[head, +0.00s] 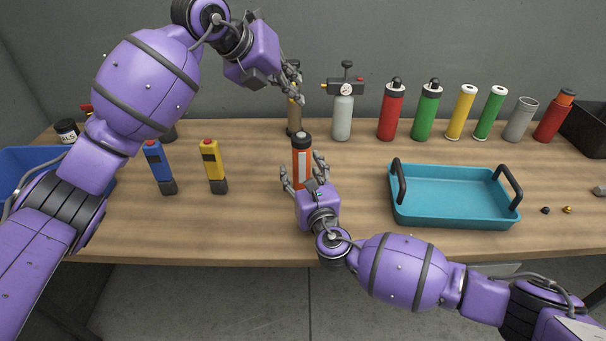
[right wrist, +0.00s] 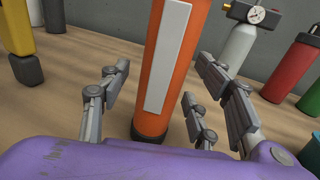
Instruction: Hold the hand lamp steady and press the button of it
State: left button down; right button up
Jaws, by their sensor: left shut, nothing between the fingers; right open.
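The hand lamp appears to be the upright orange cylinder (head: 302,155) with a black top and a pale strip, standing on the table. It also fills the middle of the right wrist view (right wrist: 178,60). My right gripper (head: 303,172) is open, with its fingers on either side of the lamp's lower body; the right wrist view shows gaps between fingers and lamp. My left gripper (head: 292,82) is shut and empty, raised above and beyond the lamp, in front of a brown bottle (head: 294,118). I cannot make out the button clearly.
Blue (head: 158,165) and yellow (head: 214,165) devices with red tops stand left of the lamp. A teal tray (head: 450,218) lies to the right. A gauge cylinder (head: 342,118) and several coloured bottles line the back. The table between lamp and tray is clear.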

jog(key=v, duration=1.2)
